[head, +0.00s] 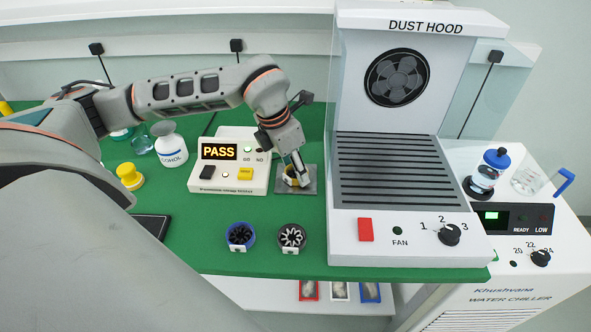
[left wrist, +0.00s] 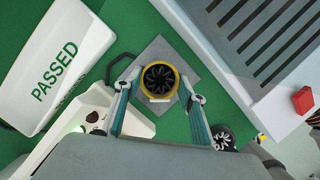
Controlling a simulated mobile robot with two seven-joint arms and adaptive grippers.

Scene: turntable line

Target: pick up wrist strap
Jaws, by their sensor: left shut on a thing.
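I cannot pick out a wrist strap for certain in either view. My left gripper (head: 299,178) reaches down at the right of the tester. In the left wrist view its teal fingers (left wrist: 159,88) are shut on a yellow-rimmed cup (left wrist: 158,67) with a black finned rotor inside. The cup (head: 288,181) stands over a grey square plate (head: 309,188); I cannot tell whether it touches the plate. A black cord loop (left wrist: 109,69) lies beside the plate in the left wrist view. My right gripper is not in view.
The tester (head: 222,180) shows PASS. A white box (left wrist: 60,50) reads PASSED. The dust hood (head: 352,226) stands close at right. A blue cup (head: 240,236) and a dark cup (head: 291,237) stand near the front edge. A white bottle (head: 171,150) and a yellow object (head: 130,176) are left.

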